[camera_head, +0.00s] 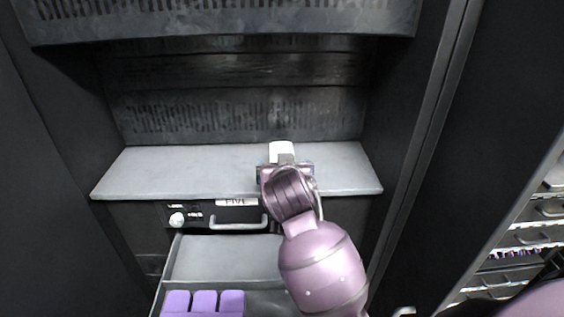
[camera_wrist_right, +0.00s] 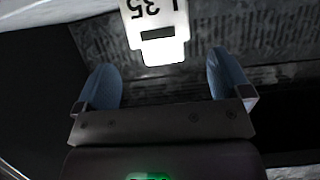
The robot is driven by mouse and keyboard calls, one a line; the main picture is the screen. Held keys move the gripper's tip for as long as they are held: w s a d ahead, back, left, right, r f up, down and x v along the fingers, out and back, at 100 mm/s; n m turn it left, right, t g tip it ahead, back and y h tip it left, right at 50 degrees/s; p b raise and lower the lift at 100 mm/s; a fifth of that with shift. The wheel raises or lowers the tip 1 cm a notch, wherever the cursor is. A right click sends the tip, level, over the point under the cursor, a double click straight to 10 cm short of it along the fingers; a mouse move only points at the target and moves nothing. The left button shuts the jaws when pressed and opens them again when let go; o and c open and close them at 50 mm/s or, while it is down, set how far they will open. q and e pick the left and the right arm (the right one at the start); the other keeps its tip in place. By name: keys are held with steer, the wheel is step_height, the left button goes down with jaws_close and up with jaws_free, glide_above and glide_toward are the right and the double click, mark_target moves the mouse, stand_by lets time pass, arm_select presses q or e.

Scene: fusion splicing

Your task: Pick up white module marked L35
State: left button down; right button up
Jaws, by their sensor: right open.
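The white module (camera_head: 281,151) stands on the grey shelf in the head view, just beyond my right gripper. In the right wrist view the white module (camera_wrist_right: 157,30) shows the marking "L35" upside down and a dark slot. My right gripper (camera_wrist_right: 166,80) is open, its two blue fingers apart. The module appears between and beyond the fingertips, and I cannot tell whether the fingers reach around it. In the head view my right gripper (camera_head: 286,172) is mostly hidden by its own wrist. My left gripper is not in view.
The grey shelf (camera_head: 190,165) is otherwise clear. Below it is an open drawer (camera_head: 225,258) holding several purple modules (camera_head: 204,302). A drawer handle (camera_head: 238,224) and a white knob (camera_head: 177,219) sit under the shelf. Dark cabinet walls stand on both sides.

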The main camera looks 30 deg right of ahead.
steer(key=shift+p+x, duration=0.35)
steer(key=shift+x, duration=1.9)
steer(key=shift+w+r, duration=0.1)
steer(key=c, duration=1.1)
